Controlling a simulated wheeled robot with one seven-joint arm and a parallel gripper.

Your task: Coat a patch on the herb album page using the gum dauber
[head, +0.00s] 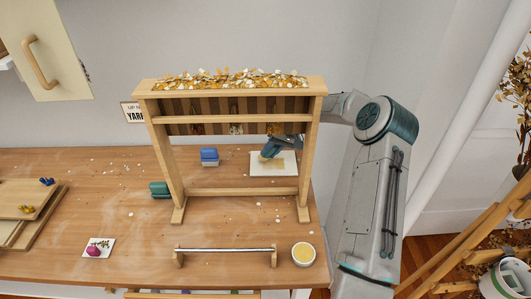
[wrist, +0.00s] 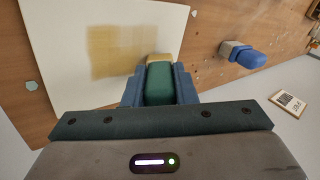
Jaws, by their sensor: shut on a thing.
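The white album page (head: 290,168) lies on the bench behind the wooden frame. It also shows in the wrist view (wrist: 55,25), with a tan, squarish patch (wrist: 112,48) on it. My gripper (wrist: 159,88) is shut on the gum dauber, whose green handle (wrist: 159,80) sits between the blue fingers. The dauber's pale tip (wrist: 160,58) is at the edge of the tan patch; I cannot tell whether it touches the page. In the head view my gripper (head: 271,154) is over the page, seen through the frame, and the dauber is hardly visible.
The wooden frame (head: 308,165), topped with gold and white flakes, stands in front of the page. A blue-handled block (head: 209,155) and a teal block (head: 160,189) lie to the left. A cup of yellow stuff (head: 303,254) and a metal bar (head: 225,249) are at the front.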

